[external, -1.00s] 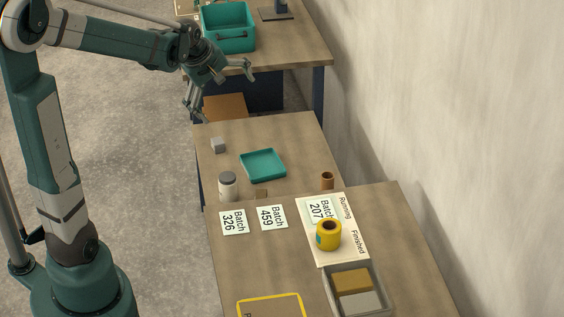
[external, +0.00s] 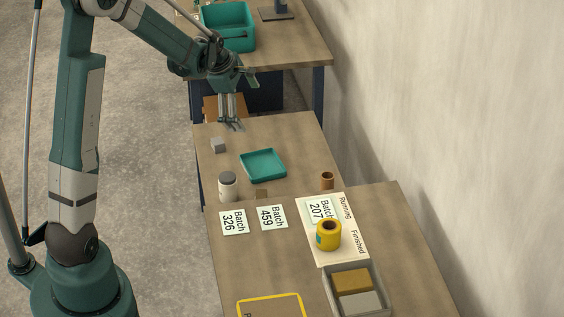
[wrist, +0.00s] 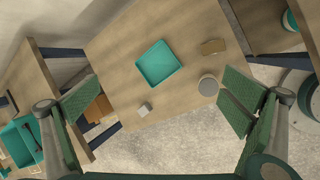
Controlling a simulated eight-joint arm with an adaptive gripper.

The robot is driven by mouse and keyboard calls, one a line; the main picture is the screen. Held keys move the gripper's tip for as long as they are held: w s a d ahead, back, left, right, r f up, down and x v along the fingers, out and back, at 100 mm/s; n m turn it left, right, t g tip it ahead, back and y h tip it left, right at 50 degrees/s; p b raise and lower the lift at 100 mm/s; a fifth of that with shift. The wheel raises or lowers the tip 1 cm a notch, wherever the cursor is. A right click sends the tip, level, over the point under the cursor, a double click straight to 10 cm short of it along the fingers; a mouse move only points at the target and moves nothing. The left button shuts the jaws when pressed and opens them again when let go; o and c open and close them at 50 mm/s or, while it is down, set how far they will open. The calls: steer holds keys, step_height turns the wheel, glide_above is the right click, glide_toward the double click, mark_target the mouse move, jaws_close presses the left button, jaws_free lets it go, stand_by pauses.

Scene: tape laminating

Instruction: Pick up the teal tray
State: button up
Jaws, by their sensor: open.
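The teal tray (external: 263,165) is a shallow square tray lying flat on the middle table in the external view. In the wrist view the tray (wrist: 158,63) lies ahead of my fingers, near the middle of the picture. My gripper (external: 233,125) is open and empty above the far edge of that table, up and to the left of the tray in the external view. In the wrist view the two green fingers of my gripper (wrist: 160,102) are spread wide, with nothing between them. The tray is fully visible and apart from the fingers.
A small grey cube (external: 218,145), a white jar with a dark lid (external: 228,186) and a brown cup (external: 327,180) stand around the tray. A yellow tape roll (external: 328,235) sits on the near table. A deep teal bin (external: 228,28) stands on the far table.

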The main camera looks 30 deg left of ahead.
steer(key=w+a+f+n, duration=0.2)
steer(key=w+f+n, duration=0.3)
steer(key=f, duration=0.5)
steer(key=n+g+h, duration=0.1)
steer(key=n, duration=0.2)
glide_toward(266, 166)
steer(key=r, duration=0.1)
steer(key=shift+s+r, duration=0.1)
steer(key=shift+r, duration=0.05)
steer(key=shift+x, duration=1.25)
steer(key=shift+b+x, duration=1.15)
steer(key=shift+x, duration=1.45)
steer(key=shift+s+a, duration=0.1)
steer(key=c, duration=0.7)
